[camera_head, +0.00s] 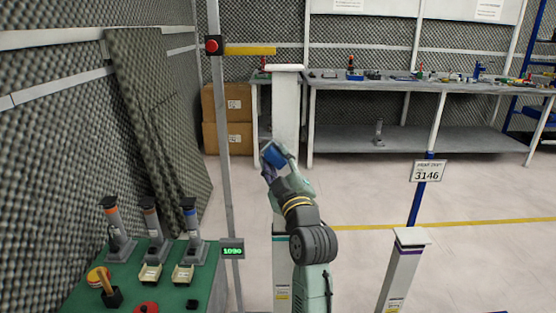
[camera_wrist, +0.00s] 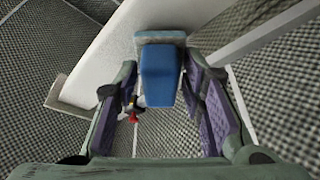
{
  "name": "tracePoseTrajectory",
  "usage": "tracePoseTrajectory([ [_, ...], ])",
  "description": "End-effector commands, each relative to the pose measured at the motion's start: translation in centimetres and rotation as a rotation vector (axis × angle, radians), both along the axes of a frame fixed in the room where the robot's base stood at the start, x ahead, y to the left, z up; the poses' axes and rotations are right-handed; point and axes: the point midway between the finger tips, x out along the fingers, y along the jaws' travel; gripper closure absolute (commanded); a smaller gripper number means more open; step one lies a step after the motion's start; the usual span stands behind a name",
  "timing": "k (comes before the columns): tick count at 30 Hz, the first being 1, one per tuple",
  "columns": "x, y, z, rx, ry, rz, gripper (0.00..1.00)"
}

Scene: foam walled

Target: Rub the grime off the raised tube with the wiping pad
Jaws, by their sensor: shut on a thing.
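The wiping pad (camera_head: 273,155) is a blue block with a grey-blue face. My gripper (camera_head: 277,162) is shut on it; in the wrist view the pad (camera_wrist: 160,80) sits between the two purple-lined fingers. The raised tube (camera_head: 286,115) is a tall white post with a flat cap, standing behind my gripper. In the wrist view the tube (camera_wrist: 140,20) runs across the top, with the pad's grey face against or very near it; I cannot tell if they touch. No grime shows clearly on the visible parts of the tube.
A shorter white post (camera_head: 400,270) stands at the right, near a sign (camera_head: 427,171). A green table (camera_head: 130,285) with several tools is at the lower left. A grey pole (camera_head: 221,130) stands left of my arm. A workbench (camera_head: 420,88) lines the back; floor at right is clear.

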Motion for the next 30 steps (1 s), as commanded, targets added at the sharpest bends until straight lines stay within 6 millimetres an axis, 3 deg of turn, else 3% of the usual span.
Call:
tracePoseTrajectory([
  [15,-4.9,-0.2,0.0,0.001,-0.002,-0.004,0.86],
  [30,-5.7,-0.2,0.1,0.001,-0.003,-0.003,0.86],
])
